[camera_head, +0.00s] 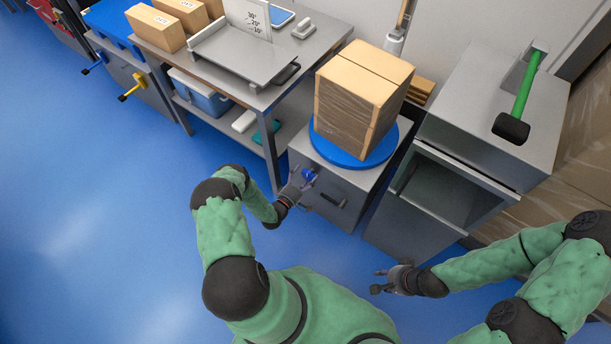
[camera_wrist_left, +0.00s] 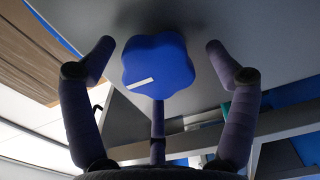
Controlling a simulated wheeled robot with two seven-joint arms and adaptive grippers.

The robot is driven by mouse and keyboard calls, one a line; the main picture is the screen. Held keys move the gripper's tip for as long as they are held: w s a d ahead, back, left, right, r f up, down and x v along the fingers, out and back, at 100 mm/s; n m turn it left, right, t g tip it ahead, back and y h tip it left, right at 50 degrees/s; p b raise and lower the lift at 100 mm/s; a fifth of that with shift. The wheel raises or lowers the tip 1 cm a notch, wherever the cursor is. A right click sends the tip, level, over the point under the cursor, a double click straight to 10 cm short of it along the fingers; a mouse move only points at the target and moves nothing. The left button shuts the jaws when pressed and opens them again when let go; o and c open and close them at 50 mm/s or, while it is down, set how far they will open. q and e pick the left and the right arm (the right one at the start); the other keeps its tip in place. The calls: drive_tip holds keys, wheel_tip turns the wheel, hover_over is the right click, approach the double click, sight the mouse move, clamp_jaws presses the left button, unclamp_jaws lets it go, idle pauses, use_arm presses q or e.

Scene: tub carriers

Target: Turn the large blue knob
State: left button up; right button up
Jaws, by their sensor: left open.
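The large blue knob (camera_wrist_left: 160,66) has a lobed outline and a white line mark pointing to the lower left. It sits on the grey front of the cabinet under the blue turntable, where it also shows in the head view (camera_head: 309,174). My left gripper (camera_wrist_left: 160,55) is open, with one finger on each side of the knob and a visible gap to each. In the head view my left gripper (camera_head: 300,181) is at the cabinet front and partly covers the knob. My right gripper (camera_head: 380,280) hangs low in front of the right cabinet, apart from everything, and appears open and empty.
A wrapped box (camera_head: 350,105) stands on the blue turntable (camera_head: 343,154). A black handle (camera_head: 332,200) is beside the knob. A green-handled mallet (camera_head: 523,95) lies on the right cabinet. A workbench (camera_head: 262,100) stands to the left. The blue floor at left is clear.

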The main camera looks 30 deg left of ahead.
use_arm(q)
drive_tip(key=s+a, duration=0.1)
drive_tip(key=s, duration=1)
drive_tip(key=shift+s, duration=0.4)
idle(0.5)
drive_tip(key=w+d+r+m+g+h+p, duration=0.1)
drive_tip(key=w+d+r+m+g+p, duration=0.15)
drive_tip(key=d+m+g, duration=0.35)
drive_tip(key=w+d+r+m+g+h+p, duration=0.1)
drive_tip(key=w+d+r+m+g+p, duration=0.2)
drive_tip(key=d, duration=0.5)
drive_tip(key=s+d+r+m+g+p, duration=0.1)
drive_tip(key=s+d+r+m+g, duration=0.2)
drive_tip(key=s, duration=0.6)
drive_tip(key=s+d+r+m+g+p, duration=0.1)
drive_tip(key=s+d+r+m+g, duration=0.1)
drive_tip(key=s+d+r+g, duration=0.3)
drive_tip(key=s+d+r, duration=0.2)
drive_tip(key=s+r, duration=0.2)
drive_tip(key=r, duration=0.1)
drive_tip(key=shift+d+r+m+g+h, duration=0.2)
drive_tip(key=shift+m+g+h, duration=0.1)
drive_tip(key=shift+m+h, duration=0.1)
